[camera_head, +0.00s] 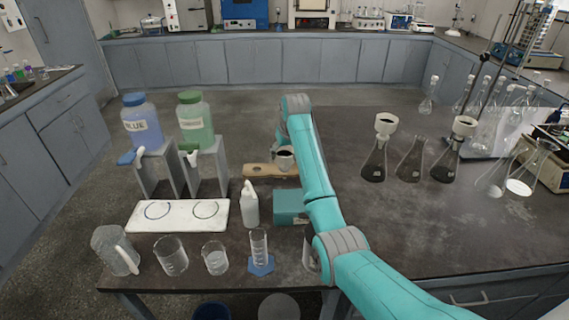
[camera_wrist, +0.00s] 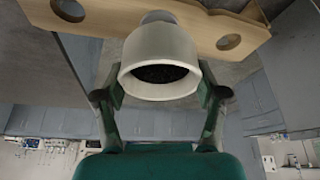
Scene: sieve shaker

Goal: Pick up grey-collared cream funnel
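The grey-collared cream funnel (camera_wrist: 160,62) fills the middle of the wrist view, its wide dark mouth facing the camera. Its narrower grey end is at the wooden rack. In the head view the funnel (camera_head: 285,157) shows just left of my arm, at the rack. My gripper (camera_wrist: 161,92) has one dark finger on each side of the funnel, close to its wall. I cannot tell whether the fingers press on it. In the head view the gripper is largely hidden by the arm.
The wooden rack (camera_head: 256,171) has open holes (camera_wrist: 229,42). Two other funnels (camera_head: 386,123) (camera_head: 464,125) sit on flasks to the right. A white bottle (camera_head: 250,205) and a teal box (camera_head: 290,207) stand near the rack. Several glass vessels line the front edge.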

